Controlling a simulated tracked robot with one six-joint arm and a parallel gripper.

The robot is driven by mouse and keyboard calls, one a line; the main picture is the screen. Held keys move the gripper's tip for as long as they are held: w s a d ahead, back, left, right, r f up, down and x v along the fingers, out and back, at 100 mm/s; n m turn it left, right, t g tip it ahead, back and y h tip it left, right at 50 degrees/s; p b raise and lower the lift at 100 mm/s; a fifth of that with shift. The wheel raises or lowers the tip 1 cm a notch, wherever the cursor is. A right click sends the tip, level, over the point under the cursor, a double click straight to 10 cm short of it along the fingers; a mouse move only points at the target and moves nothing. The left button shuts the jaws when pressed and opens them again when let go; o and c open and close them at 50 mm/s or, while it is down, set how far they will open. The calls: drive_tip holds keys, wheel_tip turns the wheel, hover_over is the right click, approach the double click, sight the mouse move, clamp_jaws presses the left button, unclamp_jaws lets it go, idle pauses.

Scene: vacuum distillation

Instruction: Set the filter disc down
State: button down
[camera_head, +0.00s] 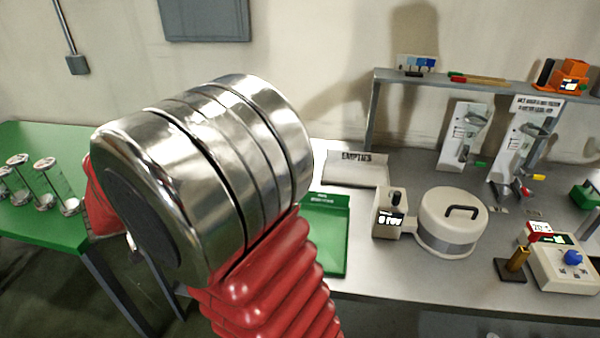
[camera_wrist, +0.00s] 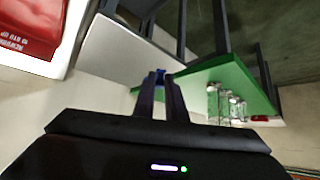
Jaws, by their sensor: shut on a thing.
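In the wrist view my gripper (camera_wrist: 162,86) has its two dark fingers close together. A small blue piece (camera_wrist: 160,75) shows at the fingertips; I take it to be the filter disc, but its shape is too small and covered to make out. The gripper is in the air, with the green table (camera_wrist: 228,78) beyond its tips to the right and a pale surface (camera_wrist: 118,52) to the left. In the head view my own arm fills the middle, and neither the gripper nor the disc can be seen.
Glass cylinders (camera_head: 47,184) stand on the green table (camera_head: 75,143) at left. The grey bench (camera_head: 350,277) holds a green tray (camera_head: 325,232), an EMPTIES tray (camera_head: 355,168), a lidded white pot (camera_head: 447,225) and instruments (camera_head: 563,262). A red bag (camera_wrist: 28,25) shows in the wrist view.

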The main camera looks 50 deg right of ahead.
drive_tip(key=w+d+r+m+g+h, duration=0.15)
drive_tip(key=d+m, duration=0.25)
drive_tip(key=d, duration=0.9)
drive_tip(key=w+d+r+m+g+h, duration=0.1)
drive_tip(key=d+r+m+g+h, duration=0.2)
drive_tip(key=d, duration=0.9)
drive_tip(key=w+d+r+m+g+h, duration=0.1)
drive_tip(key=w+d+r+m+g, duration=0.3)
drive_tip(key=d, duration=0.9)
drive_tip(key=s+d+f+m+g+y, duration=0.1)
drive_tip(key=s+d+m+g, duration=0.15)
drive_tip(key=s+d, duration=0.45)
drive_tip(key=s+d+f+m+g, duration=0.1)
drive_tip(key=s+d+m, duration=0.4)
drive_tip(key=d, duration=0.4)
drive_tip(key=s+d+f+m+g+y, duration=0.1)
drive_tip(key=s+d, duration=0.3)
drive_tip(key=s, duration=0.5)
drive_tip(key=s+d+f+m+g+y, duration=0.2)
drive_tip(key=s+d+f+m, duration=0.1)
drive_tip(key=s, duration=0.6)
drive_tip(key=shift+d+f+m, duration=0.3)
drive_tip(key=shift+d+m, duration=0.45)
drive_tip(key=shift+d, duration=0.55)
drive_tip(key=shift+s+g+y, duration=0.2)
drive_tip(key=shift+g+y, duration=0.05)
drive_tip(key=shift+g, duration=0.05)
